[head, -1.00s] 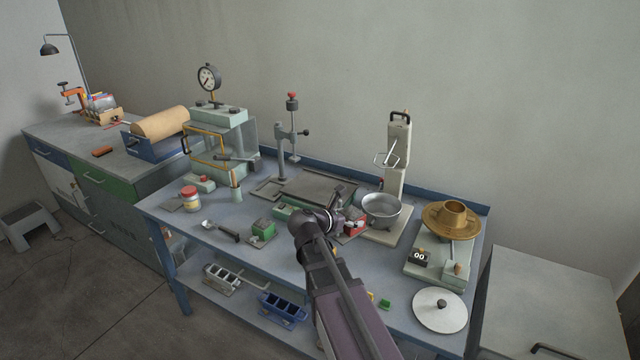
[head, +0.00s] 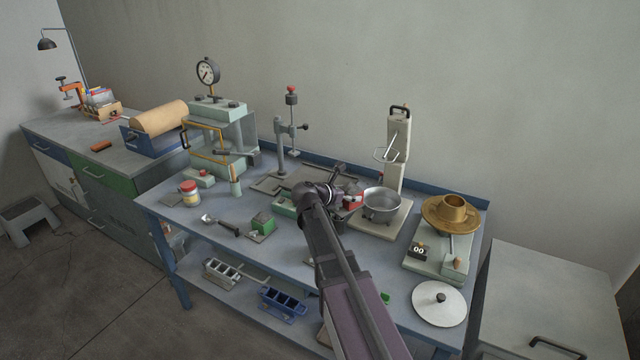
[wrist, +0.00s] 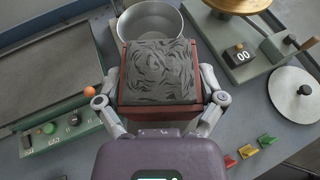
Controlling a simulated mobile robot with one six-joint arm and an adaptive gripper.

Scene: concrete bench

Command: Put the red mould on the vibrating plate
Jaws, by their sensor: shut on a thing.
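The red mould (wrist: 160,88), a square box filled with dark grey, rough-topped mix, is between the two fingers of my gripper (wrist: 162,98) in the wrist view. My gripper is shut on its sides. In the head view the red mould (head: 353,194) shows partly behind my wrist, just left of the metal bowl. The vibrating plate (wrist: 48,75) is the wide dark plate to the left of the mould in the wrist view. The mould's height above the bench is hard to tell.
The metal bowl (head: 382,202) stands on a mixer base right of the mould. A flow table with a brass disc (head: 450,213) and a white disc (head: 440,304) are further right. A clamp post (head: 282,150) rises behind the plate. A green control box (wrist: 58,132) fronts the plate.

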